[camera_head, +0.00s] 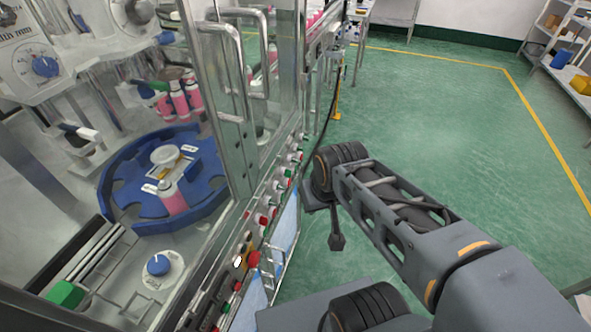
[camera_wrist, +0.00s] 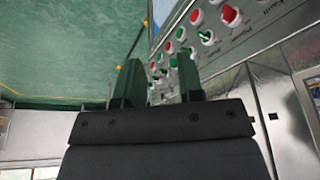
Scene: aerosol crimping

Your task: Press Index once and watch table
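The blue round table (camera_head: 207,207) sits inside the machine on the left of the head view. A pink can (camera_head: 173,198) stands at its near edge, and several pink cans (camera_head: 181,103) stand behind it. A row of red and green buttons and switches runs along the machine's front panel (camera_head: 264,216). In the wrist view the panel shows a red button (camera_wrist: 230,15) and a green switch (camera_wrist: 206,37). I cannot read which one is Index. My gripper (camera_wrist: 160,76) has its two fingers apart with nothing between them.
A glass door with metal handles (camera_head: 228,65) stands above the panel. A large red button (camera_head: 253,259) sits on the near panel. A blue knob (camera_head: 158,265) is near the table. Green floor (camera_head: 440,120) is open to the right, with shelves (camera_head: 570,70) beyond.

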